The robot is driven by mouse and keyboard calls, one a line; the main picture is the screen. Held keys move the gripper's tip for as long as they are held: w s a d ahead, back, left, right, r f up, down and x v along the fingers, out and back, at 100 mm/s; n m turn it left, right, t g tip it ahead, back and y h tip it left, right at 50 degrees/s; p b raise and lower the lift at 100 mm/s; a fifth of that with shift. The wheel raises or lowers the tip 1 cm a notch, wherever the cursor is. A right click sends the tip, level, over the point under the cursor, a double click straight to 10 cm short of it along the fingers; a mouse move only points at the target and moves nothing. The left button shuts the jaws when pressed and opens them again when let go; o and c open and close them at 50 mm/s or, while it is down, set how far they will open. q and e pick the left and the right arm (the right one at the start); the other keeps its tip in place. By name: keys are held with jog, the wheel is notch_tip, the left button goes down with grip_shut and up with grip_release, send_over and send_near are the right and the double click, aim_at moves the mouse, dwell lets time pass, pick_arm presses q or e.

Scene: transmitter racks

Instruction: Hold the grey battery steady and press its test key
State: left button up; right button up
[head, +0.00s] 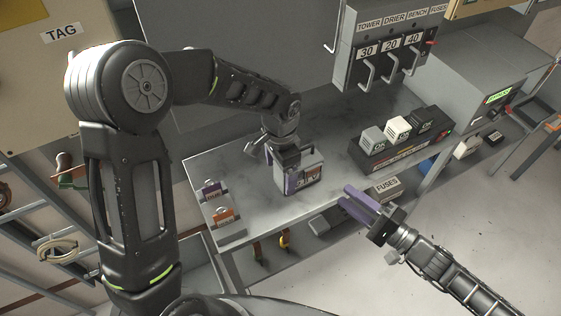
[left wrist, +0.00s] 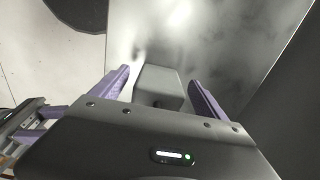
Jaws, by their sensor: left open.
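The grey battery (head: 304,175) stands on the grey bench (head: 255,215), with dark lettering on its front that I cannot read surely. My left gripper (head: 303,174) is open and comes down over it. In the left wrist view the battery's grey top (left wrist: 158,84) sits between the two purple fingers of my left gripper (left wrist: 159,92), with narrow gaps visible beside it. A small dark spot shows at its near edge; I cannot tell whether it is the test key. My right gripper (head: 358,204) is off the bench's front edge, fingers pointing up-left, the gap unclear.
A rack of batteries (head: 400,154) stands further right on the bench. A switch panel (head: 390,50) with several handles is behind. A small holder with tags (head: 217,205) is at the left bench end.

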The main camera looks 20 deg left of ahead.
pick_arm(q)
jog(key=shift+f, duration=0.75)
jog(key=shift+c, duration=0.6)
grip_shut()
dwell(0.4)
pick_arm(e)
grip_shut()
dwell(1.5)
